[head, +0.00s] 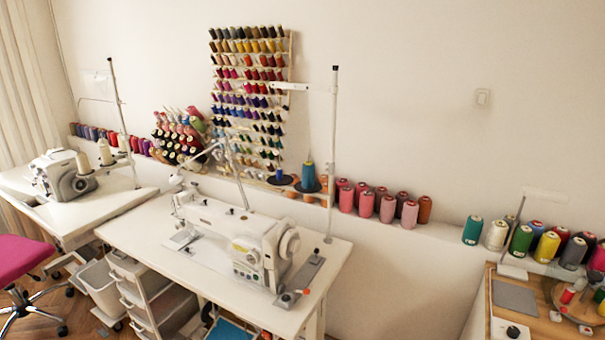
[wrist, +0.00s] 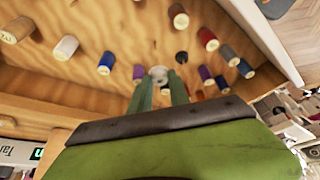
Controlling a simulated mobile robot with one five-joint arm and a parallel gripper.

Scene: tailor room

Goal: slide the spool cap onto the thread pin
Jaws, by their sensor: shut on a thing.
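In the wrist view, my gripper (wrist: 160,88) reaches over a wooden surface, with its two green fingers pointing away from the camera. Between its fingertips is a small pale grey round piece, which looks like the spool cap (wrist: 158,73); the gripper is shut on it. The fingers hide its lower part. I cannot make out the thread pin for certain. A small dark round thing (wrist: 181,57) lies just beyond and right of the fingertips. My gripper does not show in the head view.
Around the fingertips stand several spools: white (wrist: 66,47), blue (wrist: 106,63), brown (wrist: 178,16) and red (wrist: 208,39). The head view shows a wooden table (head: 537,325) at right with a grey pad (head: 515,297), and a white sewing table (head: 130,240) at left.

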